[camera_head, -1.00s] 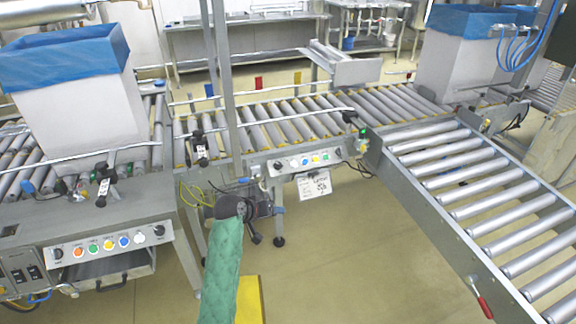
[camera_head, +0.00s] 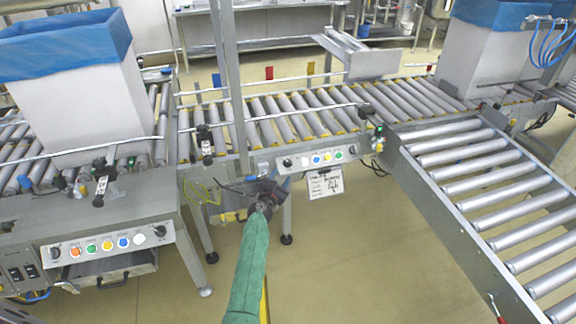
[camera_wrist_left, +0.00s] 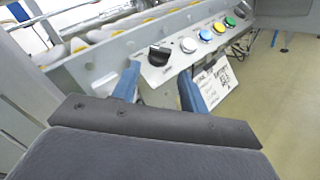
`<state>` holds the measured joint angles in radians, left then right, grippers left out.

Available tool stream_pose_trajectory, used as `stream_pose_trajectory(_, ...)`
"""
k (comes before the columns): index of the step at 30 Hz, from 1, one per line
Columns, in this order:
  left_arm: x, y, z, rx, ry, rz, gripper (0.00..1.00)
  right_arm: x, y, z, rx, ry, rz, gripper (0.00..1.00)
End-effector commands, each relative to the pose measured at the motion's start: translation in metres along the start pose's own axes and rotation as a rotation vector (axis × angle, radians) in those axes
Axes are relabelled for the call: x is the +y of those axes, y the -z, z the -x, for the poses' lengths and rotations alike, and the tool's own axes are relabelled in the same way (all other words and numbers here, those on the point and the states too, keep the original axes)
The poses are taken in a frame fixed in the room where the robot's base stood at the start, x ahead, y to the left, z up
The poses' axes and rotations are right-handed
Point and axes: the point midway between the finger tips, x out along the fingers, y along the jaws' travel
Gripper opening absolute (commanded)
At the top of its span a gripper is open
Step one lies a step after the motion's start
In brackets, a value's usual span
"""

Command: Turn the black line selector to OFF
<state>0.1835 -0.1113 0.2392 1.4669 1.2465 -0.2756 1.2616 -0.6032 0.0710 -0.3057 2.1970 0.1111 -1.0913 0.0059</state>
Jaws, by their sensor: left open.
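A control panel (camera_head: 318,159) on the middle conveyor carries a black selector knob (camera_head: 287,163) at its left end and another black knob (camera_head: 352,150) at its right end. Round white, blue, yellow and green buttons lie between them. In the left wrist view the left-end knob (camera_wrist_left: 159,54) is ahead of my left gripper (camera_wrist_left: 160,82), whose blue fingers are open and empty on either side below it, apart from it. In the head view my left gripper (camera_head: 270,188) is just below and left of the panel. The knob's setting is too small to read. My right gripper is not in view.
A white label card (camera_head: 325,182) hangs under the panel. A second panel (camera_head: 108,243) with black knobs and coloured buttons stands at the left, below a lined box (camera_head: 85,110). A roller conveyor (camera_head: 490,190) fills the right. The floor (camera_head: 350,260) between is clear.

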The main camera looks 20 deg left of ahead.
Motion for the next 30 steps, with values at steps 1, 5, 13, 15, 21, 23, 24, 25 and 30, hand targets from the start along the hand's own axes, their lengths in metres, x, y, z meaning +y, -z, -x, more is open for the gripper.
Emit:
stream_pose_trajectory(1, 0.000, 0.000, -0.002, -0.001, 0.001, 0.007, 0.44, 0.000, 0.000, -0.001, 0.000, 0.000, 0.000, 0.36)
stream_pose_trajectory(5, 0.000, -0.001, -0.013, -0.002, 0.001, 0.008, 0.44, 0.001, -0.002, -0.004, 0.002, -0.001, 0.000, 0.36)
stream_pose_trajectory(13, 0.000, 0.000, -0.049, -0.002, 0.003, 0.005, 0.44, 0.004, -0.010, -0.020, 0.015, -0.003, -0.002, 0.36)
stream_pose_trajectory(15, 0.000, 0.000, -0.058, -0.002, 0.002, 0.005, 0.44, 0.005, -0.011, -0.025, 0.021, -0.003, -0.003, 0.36)
stream_pose_trajectory(21, -0.001, 0.000, -0.074, -0.001, 0.003, 0.005, 0.44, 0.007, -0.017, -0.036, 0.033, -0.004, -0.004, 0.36)
stream_pose_trajectory(23, -0.001, -0.001, -0.076, -0.001, 0.003, 0.004, 0.44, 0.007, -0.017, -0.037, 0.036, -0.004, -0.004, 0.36)
stream_pose_trajectory(24, -0.001, -0.001, -0.077, -0.001, 0.003, 0.004, 0.44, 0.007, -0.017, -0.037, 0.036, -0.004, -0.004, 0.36)
stream_pose_trajectory(25, -0.001, -0.001, -0.077, -0.001, 0.003, 0.004, 0.44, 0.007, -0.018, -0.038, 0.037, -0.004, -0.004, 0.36)
stream_pose_trajectory(30, -0.001, -0.001, -0.078, -0.001, 0.003, 0.004, 0.44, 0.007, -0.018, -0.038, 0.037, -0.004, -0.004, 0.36)
